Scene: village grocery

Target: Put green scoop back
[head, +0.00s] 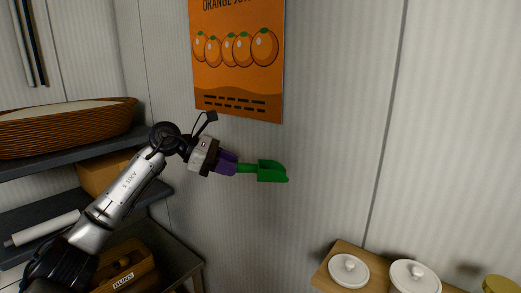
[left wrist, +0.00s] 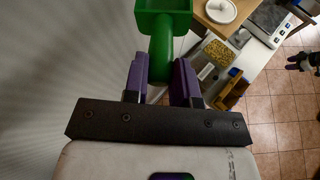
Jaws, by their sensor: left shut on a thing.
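The green scoop (head: 272,171) is held up in the air in front of the pale ribbed wall, its scoop end pointing right in the head view. My left gripper (head: 230,164) is shut on its handle with purple fingers. In the left wrist view the green scoop (left wrist: 162,22) extends away from the camera, its handle between the two purple fingers of the left gripper (left wrist: 160,78). A dark and white gripper-like part, seemingly my right gripper (left wrist: 300,62), shows small at the right edge of the left wrist view.
Dark shelves (head: 60,163) at left hold a wicker basket (head: 65,130) and a wooden box (head: 125,268). The left wrist view shows a bin of yellowish pieces (left wrist: 218,53) below. An orange poster (head: 238,85) hangs behind.

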